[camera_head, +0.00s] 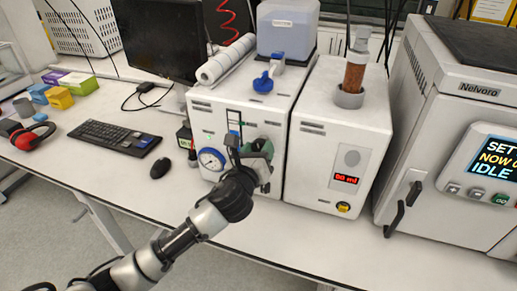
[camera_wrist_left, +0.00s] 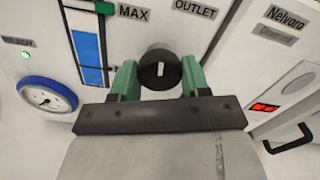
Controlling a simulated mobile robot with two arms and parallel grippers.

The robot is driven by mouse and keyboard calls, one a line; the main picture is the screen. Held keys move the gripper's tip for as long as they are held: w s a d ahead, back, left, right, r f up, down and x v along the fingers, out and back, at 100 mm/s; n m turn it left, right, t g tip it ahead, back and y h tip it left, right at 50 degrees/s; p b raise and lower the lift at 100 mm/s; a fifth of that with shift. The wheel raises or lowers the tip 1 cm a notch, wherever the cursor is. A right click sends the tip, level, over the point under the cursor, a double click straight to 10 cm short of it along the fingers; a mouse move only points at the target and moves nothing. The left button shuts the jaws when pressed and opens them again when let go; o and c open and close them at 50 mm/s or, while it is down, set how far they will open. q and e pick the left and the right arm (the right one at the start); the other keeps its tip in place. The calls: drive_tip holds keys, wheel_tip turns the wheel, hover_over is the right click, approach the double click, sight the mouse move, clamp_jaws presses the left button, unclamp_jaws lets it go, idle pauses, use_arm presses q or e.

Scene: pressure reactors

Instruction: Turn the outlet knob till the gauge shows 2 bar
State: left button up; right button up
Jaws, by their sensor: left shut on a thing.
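The outlet knob (camera_wrist_left: 159,69) is a round black knob with a white pointer line, below the OUTLET label in the left wrist view. My left gripper (camera_wrist_left: 160,78) has its green fingers on both sides of the knob and is shut on it. In the head view the left gripper (camera_head: 258,155) is at the front of the white reactor unit and hides the knob. The gauge (camera_head: 212,159) has a blue rim and white dial, left of the gripper. It also shows in the left wrist view (camera_wrist_left: 46,96); its reading is too small to tell. My right gripper is not in view.
A blue level column (camera_wrist_left: 90,60) marked MAX is between gauge and knob. A second white unit (camera_head: 337,140) with a red display stands to the right, then a large cabinet (camera_head: 412,130) with a black handle. A keyboard (camera_head: 113,137) and mouse (camera_head: 160,168) lie left.

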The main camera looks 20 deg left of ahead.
use_arm(q)
drive_tip(key=n, duration=0.3)
drive_tip(key=shift+n+p, duration=0.3)
drive_tip(key=shift+p, duration=0.1)
drive_tip(key=n, duration=0.3)
drive_tip(key=shift+n, duration=0.3)
drive_tip(key=n, duration=0.3)
drive_tip(key=shift+n+p, duration=0.4)
drive_tip(key=n, duration=0.4)
drive_tip(key=n+p, duration=0.1)
drive_tip(key=n, duration=0.5)
drive_tip(key=shift+r+n+p, duration=0.1)
drive_tip(key=shift+n+p, duration=0.2)
drive_tip(key=shift+n, duration=0.1)
drive_tip(key=n+p, duration=0.1)
drive_tip(key=n, duration=0.4)
drive_tip(key=shift+n, duration=0.3)
drive_tip(key=o, duration=0.9)
